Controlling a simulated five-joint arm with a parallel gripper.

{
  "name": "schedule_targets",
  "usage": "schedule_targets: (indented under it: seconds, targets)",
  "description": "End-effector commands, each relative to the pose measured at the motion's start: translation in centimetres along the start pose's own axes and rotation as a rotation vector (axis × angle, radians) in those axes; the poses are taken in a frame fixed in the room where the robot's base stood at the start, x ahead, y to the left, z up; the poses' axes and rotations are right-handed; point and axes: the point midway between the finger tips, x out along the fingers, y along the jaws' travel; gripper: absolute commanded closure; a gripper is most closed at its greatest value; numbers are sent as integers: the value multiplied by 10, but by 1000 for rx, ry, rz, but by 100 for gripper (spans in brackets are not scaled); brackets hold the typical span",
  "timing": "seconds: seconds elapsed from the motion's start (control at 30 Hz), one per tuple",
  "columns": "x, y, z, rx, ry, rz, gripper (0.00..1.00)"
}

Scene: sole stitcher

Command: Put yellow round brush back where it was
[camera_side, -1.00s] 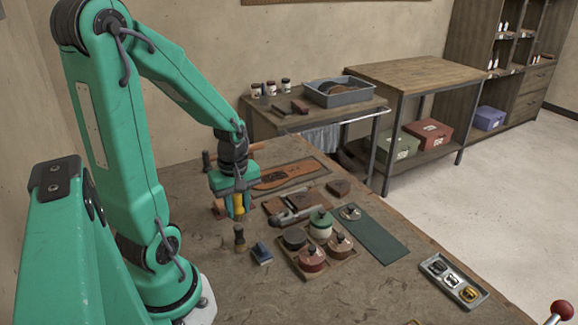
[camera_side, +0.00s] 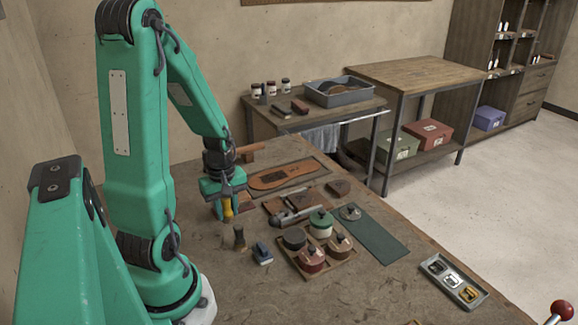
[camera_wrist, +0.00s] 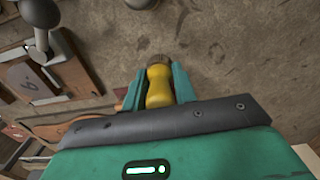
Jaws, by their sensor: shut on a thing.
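The yellow round brush (camera_side: 228,211) is held upright in my gripper (camera_side: 226,205), above the table. In the wrist view the yellow brush (camera_wrist: 159,87) shows between the two teal fingers of my gripper (camera_wrist: 157,90), with its dark end pointing away from the camera. My gripper is shut on it. In the side view a dark brush-like tool (camera_side: 239,239) with a brown top stands on the table just in front of the brush and to its right. I cannot tell the yellow brush's former place.
A wooden tray (camera_side: 318,274) with several lidded pots sits to the right. A brown sole (camera_side: 284,177) lies on a mat behind. The table in front is bare.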

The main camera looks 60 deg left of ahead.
Motion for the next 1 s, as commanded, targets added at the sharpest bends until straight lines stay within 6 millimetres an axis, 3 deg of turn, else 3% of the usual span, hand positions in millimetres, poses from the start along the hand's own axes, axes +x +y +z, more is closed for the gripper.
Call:
schedule_targets:
  seconds: [0.3,0.8,0.83,0.93,1.0]
  targets:
    - [26,0,0,0,-1,-1,95]
    - [32,0,0,0,-1,-1,95]
    - [32,0,0,0,-1,-1,71]
    - [32,0,0,0,0,0,51]
    - [31,0,0,0,0,0,51]
